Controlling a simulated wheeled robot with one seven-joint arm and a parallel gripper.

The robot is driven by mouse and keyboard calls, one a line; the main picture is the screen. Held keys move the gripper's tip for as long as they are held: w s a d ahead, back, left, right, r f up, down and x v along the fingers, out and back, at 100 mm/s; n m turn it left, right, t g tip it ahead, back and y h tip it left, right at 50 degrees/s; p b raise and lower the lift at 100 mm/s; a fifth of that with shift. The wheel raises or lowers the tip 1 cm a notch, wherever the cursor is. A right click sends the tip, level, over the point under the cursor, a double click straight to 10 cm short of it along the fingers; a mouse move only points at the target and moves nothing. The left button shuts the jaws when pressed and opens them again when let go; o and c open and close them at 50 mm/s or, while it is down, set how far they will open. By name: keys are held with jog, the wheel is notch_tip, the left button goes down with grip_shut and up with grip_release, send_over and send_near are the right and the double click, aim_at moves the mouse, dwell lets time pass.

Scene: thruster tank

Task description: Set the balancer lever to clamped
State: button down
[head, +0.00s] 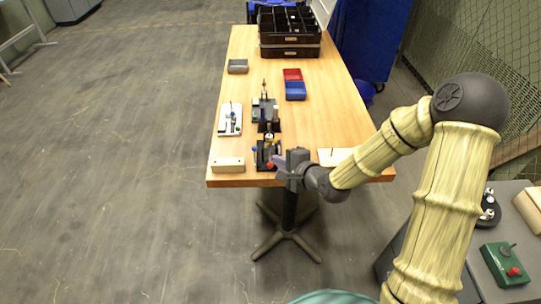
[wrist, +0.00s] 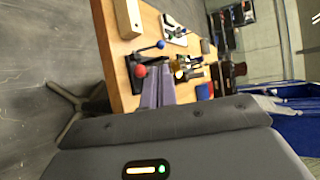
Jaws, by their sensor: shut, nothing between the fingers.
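A black fixture (head: 262,166) stands near the front edge of the wooden table, with a red ball knob and a blue ball knob. The red knob (wrist: 140,71) and the blue knob (wrist: 160,44) show clearly in the wrist view, on short arms over a black base. I cannot tell which knob belongs to the balancer lever, nor its setting. My gripper (head: 279,161) is at the right side of this fixture, close to the red knob. Its fingers (wrist: 155,90) are shut and empty. Whether they touch the knob cannot be told; they hide part of the fixture.
A wooden block (head: 227,165) lies left of the fixture. A white plate with small parts (head: 230,119) and more black fixtures (head: 264,112) stand behind. Red (head: 292,74) and blue (head: 295,91) boxes and a black crate (head: 290,50) are farther back. The table's right middle is clear.

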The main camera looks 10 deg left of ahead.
jog(key=shift+r+v, duration=0.2)
jog(key=shift+v, duration=2.1)
jog(key=shift+w, duration=0.15)
jog(key=s+d+f+n+g+h, duration=0.1)
jog(key=s+d+n+g+h, duration=0.1)
jog(key=s+d+n+h, duration=0.4)
jog(key=s+d+n+g+h, duration=0.2)
jog(key=d+n+g+h, duration=0.1)
jog(key=d, duration=0.5)
jog(key=s+d+r+n+g, duration=0.1)
jog(key=s+d+r+n, duration=0.2)
jog(key=s, duration=0.4)
jog(key=shift+d+r+g+h, duration=0.2)
jog(key=shift+g+h, duration=0.1)
jog(key=shift+g, duration=0.1)
jog(key=shift+w, duration=0.1)
